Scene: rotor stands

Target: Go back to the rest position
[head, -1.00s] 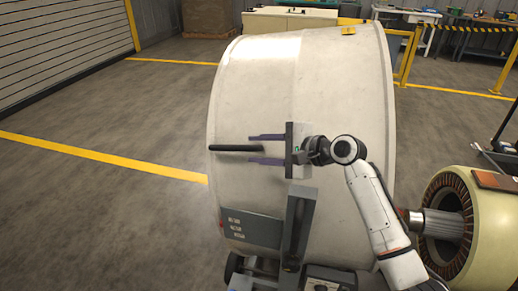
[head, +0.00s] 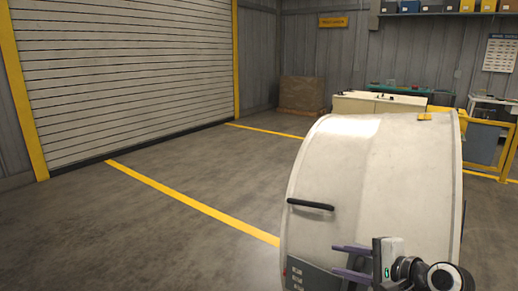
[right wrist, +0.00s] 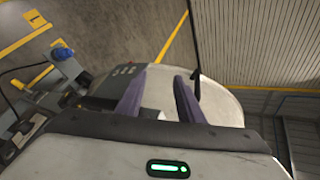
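The large off-white rotor housing (head: 385,190) stands at the lower right of the head view. A black bar handle (head: 310,204) sticks out on its left side. My right gripper (head: 334,260) is open and empty, its two purple fingers pointing left, below and to the right of the handle in the picture. In the right wrist view the fingers (right wrist: 160,82) are spread with nothing between them, and a dark bar, seemingly the handle (right wrist: 194,45), shows beyond the right finger. My left gripper is not in view.
A shutter door (head: 130,75) fills the left back. Yellow floor lines (head: 190,202) cross the open grey floor. A cardboard-coloured crate (head: 302,95), a white cabinet (head: 375,104) and a yellow railing (head: 485,142) stand behind the housing. The left floor is clear.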

